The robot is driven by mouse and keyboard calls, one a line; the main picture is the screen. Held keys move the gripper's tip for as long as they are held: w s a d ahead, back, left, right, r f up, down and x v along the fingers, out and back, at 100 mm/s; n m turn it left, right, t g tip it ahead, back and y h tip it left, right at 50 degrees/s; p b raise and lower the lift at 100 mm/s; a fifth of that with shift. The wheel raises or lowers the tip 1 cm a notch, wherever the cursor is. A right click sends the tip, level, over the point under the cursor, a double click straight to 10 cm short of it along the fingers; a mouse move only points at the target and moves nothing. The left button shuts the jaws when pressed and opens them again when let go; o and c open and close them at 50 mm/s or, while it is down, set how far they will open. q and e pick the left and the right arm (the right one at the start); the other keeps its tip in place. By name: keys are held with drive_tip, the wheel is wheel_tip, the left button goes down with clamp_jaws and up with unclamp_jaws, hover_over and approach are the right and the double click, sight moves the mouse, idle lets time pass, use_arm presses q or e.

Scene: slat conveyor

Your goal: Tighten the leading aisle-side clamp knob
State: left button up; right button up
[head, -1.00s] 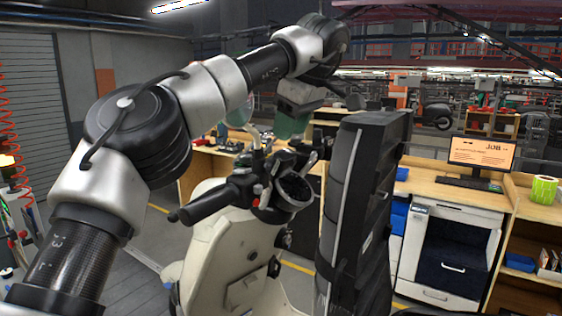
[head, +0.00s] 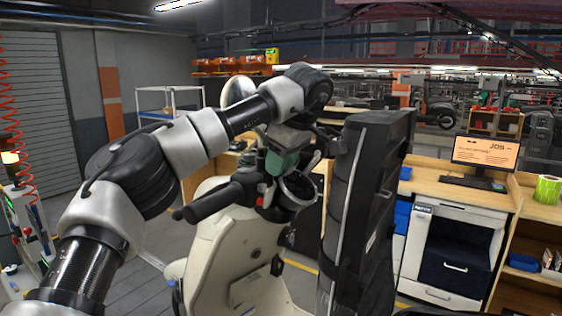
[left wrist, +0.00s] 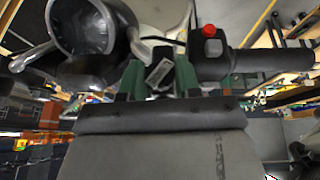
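A cream scooter (head: 240,250) stands in front of me, with its black handlebar grip (head: 207,206) pointing left. My left arm arches over from the left, and my left gripper (head: 280,160) points down at the handlebar's middle, beside the round gauge (head: 299,188). In the left wrist view, its green fingers (left wrist: 160,80) stand apart. A dark handlebar part with a grey label (left wrist: 158,72) shows between them; contact cannot be told. The gauge (left wrist: 82,28) is on the left and a red button (left wrist: 209,30) on the right. I cannot make out a clamp knob. My right gripper is out of view.
A tall black upright piece (head: 362,220) stands close to the right of the handlebar. Behind are wooden benches, a monitor (head: 484,154), a white drawer cabinet (head: 451,250) and a white wire rack (head: 168,103). Grey floor shows at lower left.

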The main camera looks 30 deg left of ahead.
use_arm(q)
drive_tip(key=shift+c, duration=1.1)
drive_tip(key=t+b, duration=0.4)
drive_tip(key=b, duration=0.1)
drive_tip(key=shift+s+n, duration=0.2)
drive_tip(key=shift+n, duration=0.2)
drive_tip(key=o, duration=0.6)
